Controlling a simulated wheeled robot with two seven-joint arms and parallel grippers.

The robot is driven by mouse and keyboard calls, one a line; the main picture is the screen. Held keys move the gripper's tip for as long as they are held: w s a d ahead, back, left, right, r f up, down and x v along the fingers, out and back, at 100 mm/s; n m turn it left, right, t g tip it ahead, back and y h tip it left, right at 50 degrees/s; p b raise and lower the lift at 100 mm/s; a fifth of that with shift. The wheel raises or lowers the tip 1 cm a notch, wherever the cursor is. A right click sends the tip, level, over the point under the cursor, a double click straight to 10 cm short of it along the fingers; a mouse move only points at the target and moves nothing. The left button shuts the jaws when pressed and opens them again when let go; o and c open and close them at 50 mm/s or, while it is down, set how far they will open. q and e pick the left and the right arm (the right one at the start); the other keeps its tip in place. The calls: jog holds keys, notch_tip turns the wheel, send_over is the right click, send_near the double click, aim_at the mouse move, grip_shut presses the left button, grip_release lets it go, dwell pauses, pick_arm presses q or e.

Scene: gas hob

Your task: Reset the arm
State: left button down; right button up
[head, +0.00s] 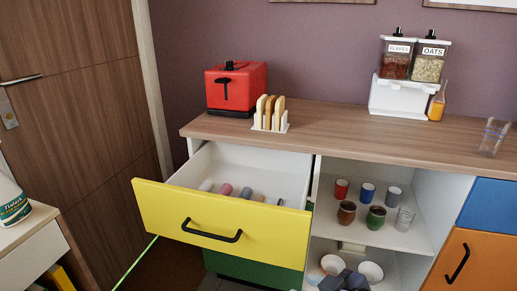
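Neither of my grippers shows clearly in the head view. A dark grey shape at the bottom edge, in front of the bowls, may be part of my own arm, but I cannot tell which part. A yellow drawer (220,222) with a black handle (211,231) stands pulled open below the wooden counter. Several small rounded items (225,189) lie inside it, partly hidden by its front.
The counter (340,130) holds a red toaster (236,88), a toast rack (269,114) and a cereal dispenser (408,72). An open cabinet holds cups (376,217) and bowls (371,271). A white cabinet (30,250) stands at left. The counter middle is clear.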

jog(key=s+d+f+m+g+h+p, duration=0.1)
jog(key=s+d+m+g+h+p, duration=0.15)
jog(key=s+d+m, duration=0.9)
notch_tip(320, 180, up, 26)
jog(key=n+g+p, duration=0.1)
jog(key=p, duration=2.3)
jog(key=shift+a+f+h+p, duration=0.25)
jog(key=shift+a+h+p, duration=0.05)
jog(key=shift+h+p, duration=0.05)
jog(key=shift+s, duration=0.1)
